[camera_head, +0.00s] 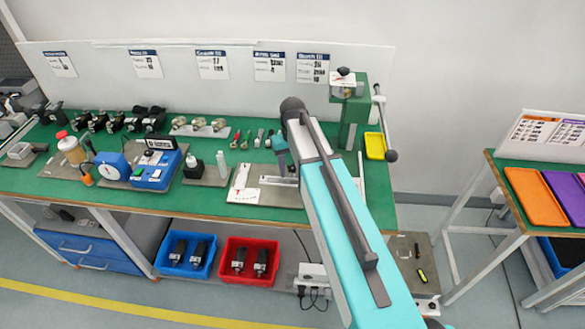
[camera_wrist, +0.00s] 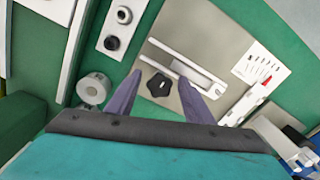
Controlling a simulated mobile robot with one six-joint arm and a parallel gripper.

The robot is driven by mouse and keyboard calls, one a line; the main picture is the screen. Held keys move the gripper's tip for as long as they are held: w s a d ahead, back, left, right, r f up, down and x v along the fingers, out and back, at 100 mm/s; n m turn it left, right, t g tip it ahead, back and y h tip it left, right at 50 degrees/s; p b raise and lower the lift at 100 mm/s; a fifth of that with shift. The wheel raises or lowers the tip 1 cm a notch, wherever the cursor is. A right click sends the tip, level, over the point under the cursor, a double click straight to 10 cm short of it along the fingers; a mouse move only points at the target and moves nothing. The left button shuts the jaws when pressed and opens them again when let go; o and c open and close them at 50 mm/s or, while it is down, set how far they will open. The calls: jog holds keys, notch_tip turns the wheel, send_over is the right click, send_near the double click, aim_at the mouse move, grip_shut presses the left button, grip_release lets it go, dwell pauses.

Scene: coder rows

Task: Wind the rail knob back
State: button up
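The black lobed rail knob (camera_wrist: 159,85) shows in the wrist view beside the pale slotted rail (camera_wrist: 187,67), on a beige plate (camera_wrist: 205,40). My gripper (camera_wrist: 160,80) is open, with one purple-grey finger on each side of the knob in that view. A gap shows between the knob and each finger. I cannot tell whether the fingertips are level with the knob or above it. In the head view, my gripper (camera_head: 282,157) is over the plate (camera_head: 240,194), and the rail (camera_head: 278,181) lies just below it. The knob is not distinguishable there.
A green stand (camera_head: 353,112) rises right of my arm. A blue box (camera_head: 157,168) stands left on the green bench.

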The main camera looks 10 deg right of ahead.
aim_at(292, 167)
jog(key=shift+r, duration=0.1)
notch_tip(292, 167, up, 14)
jog(key=b, duration=0.3)
jog(key=shift+f, duration=0.2)
dwell(0.8)
dwell(0.4)
